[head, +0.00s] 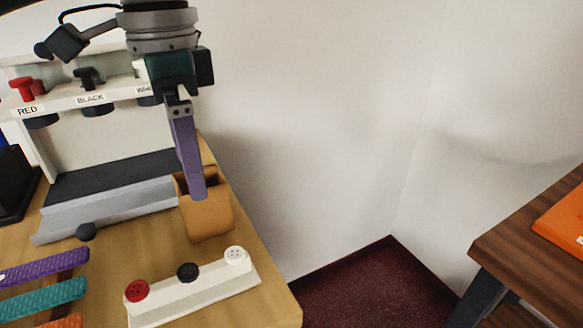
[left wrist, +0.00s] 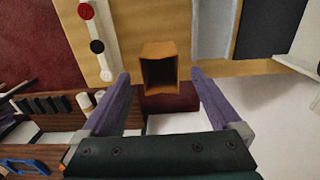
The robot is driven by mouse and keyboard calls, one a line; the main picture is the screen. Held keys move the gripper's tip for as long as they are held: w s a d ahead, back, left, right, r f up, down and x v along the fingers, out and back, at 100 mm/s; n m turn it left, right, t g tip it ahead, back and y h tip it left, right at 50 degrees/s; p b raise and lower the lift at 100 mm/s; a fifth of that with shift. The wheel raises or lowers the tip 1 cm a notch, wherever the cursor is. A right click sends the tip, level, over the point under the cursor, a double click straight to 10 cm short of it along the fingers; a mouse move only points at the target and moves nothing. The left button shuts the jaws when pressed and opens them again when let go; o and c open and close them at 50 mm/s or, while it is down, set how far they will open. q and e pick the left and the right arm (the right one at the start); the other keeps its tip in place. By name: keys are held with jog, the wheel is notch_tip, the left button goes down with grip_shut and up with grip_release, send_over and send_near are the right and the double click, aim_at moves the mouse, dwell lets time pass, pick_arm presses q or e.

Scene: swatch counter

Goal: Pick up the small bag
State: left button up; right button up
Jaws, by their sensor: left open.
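The small bag (head: 208,218) is a tan-orange, open-topped pouch standing upright near the right edge of the wooden counter. In the left wrist view the bag (left wrist: 158,50) shows its dark open mouth. My left gripper (head: 198,190) comes down from above at the bag; one purple finger overlaps it in the head view and hides part of it. In the left wrist view the left gripper (left wrist: 160,76) is open, with one purple finger to each side of the bag and visible gaps between. Contact cannot be told. My right gripper is not in view.
A rack labelled RED and BLACK (head: 90,97) stands behind left, above a grey tray (head: 110,208). A white strip (head: 195,295) with red, black and white buttons lies in front. Coloured swatches (head: 42,290) lie front left. Another table (head: 530,245) is at right.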

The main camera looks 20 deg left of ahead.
aim_at(204, 203)
pick_arm(q)
jog(key=f, duration=0.2)
jog(key=f+b, duration=0.1)
jog(key=f, duration=0.3)
jog(key=shift+w+d+f, duration=0.2)
jog(key=shift+w+f, duration=0.05)
jog(key=shift+f, duration=0.1)
jog(key=c, duration=1.4)
jog(key=shift+r, duration=0.15)
